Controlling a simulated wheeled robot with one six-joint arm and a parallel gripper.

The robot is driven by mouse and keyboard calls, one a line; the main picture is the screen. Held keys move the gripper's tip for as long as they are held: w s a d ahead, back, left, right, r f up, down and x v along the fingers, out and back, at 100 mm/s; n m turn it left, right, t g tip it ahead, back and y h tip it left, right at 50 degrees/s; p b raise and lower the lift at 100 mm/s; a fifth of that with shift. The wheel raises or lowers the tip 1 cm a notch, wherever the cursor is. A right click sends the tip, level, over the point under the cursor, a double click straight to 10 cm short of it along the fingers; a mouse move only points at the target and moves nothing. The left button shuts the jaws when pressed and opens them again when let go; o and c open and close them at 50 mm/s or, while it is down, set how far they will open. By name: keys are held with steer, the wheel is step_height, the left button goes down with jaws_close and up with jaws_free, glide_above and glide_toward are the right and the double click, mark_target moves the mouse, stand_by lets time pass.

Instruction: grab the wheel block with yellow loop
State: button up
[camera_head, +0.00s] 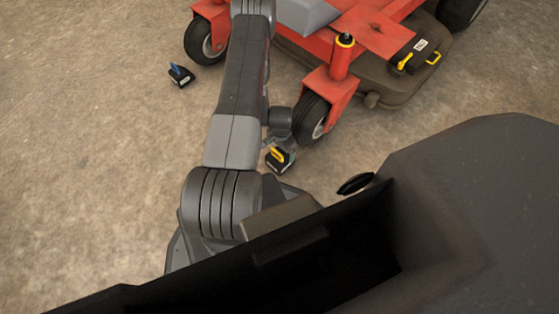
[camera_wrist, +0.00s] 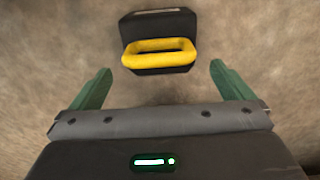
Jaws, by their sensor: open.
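The wheel block with the yellow loop (camera_head: 279,160) is a small black block on the concrete floor, close to the mower's front caster wheel. In the wrist view the same block (camera_wrist: 158,62) lies ahead of my gripper (camera_wrist: 160,82), centred between the two green fingers, with its yellow loop facing me. My gripper is open and empty, and the fingertips are apart from the block. In the head view my arm hides most of the gripper. A second black block with a blue loop (camera_head: 180,74) stands on the floor at the upper left.
A red mower (camera_head: 375,38) with a caster wheel (camera_head: 313,118) stands just right of the yellow-loop block. A second caster wheel (camera_head: 204,42) is at the upper left. The concrete floor (camera_head: 80,150) on the left is clear.

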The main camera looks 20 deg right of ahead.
mark_target(277, 160)
steer(key=f, duration=0.1)
steer(key=f+b, duration=0.1)
steer(key=f, duration=0.1)
steer(key=f+b, duration=0.1)
steer(key=f, duration=0.1)
steer(key=shift+s+a, duration=0.1)
steer(key=shift+a, duration=0.2)
steer(key=shift+r, duration=0.1)
steer(key=c, duration=1.2)
